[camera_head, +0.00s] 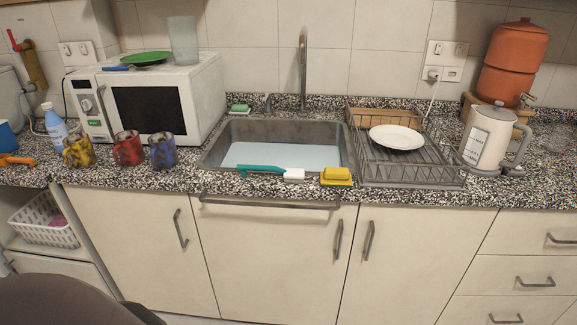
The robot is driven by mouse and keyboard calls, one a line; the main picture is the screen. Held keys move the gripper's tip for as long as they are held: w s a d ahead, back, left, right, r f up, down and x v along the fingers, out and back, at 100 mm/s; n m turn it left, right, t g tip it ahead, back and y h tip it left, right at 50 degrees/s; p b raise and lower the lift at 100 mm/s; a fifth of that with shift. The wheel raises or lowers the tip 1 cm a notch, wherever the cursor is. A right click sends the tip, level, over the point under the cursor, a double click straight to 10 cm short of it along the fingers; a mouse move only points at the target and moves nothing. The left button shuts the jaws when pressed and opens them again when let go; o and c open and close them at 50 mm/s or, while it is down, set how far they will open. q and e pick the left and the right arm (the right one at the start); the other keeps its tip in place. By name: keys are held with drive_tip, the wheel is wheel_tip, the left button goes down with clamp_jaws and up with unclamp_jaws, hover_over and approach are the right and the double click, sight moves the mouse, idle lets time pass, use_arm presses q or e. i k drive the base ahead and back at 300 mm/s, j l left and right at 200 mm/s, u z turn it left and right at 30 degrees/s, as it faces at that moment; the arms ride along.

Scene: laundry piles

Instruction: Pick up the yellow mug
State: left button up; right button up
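The yellow mug (79,151) has dark markings and stands upright on the speckled counter at the left. It is the leftmost of three mugs in a row in front of the microwave. A red mug (128,148) and a blue mug (163,151) stand to its right. The inside of the yellow mug is too small to make out. Neither of my grippers shows in the head view. A dark rounded shape fills the bottom left corner.
A white microwave (206,87) stands behind the mugs. A bottle (54,124) and an orange object (17,160) are left of the yellow mug. The sink (213,153), brush (262,170), sponge (336,174), dish rack (440,178) and kettle (487,140) are to the right.

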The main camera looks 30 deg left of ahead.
sight(79, 148)
drive_tip(key=u, duration=2.35)
drive_tip(key=i+j, duration=0.6)
drive_tip(key=i, duration=0.15)
drive_tip(key=i+j+z, duration=0.2)
drive_tip(key=z, duration=0.15)
drive_tip(key=i+j+z, duration=0.2)
drive_tip(key=z, duration=0.15)
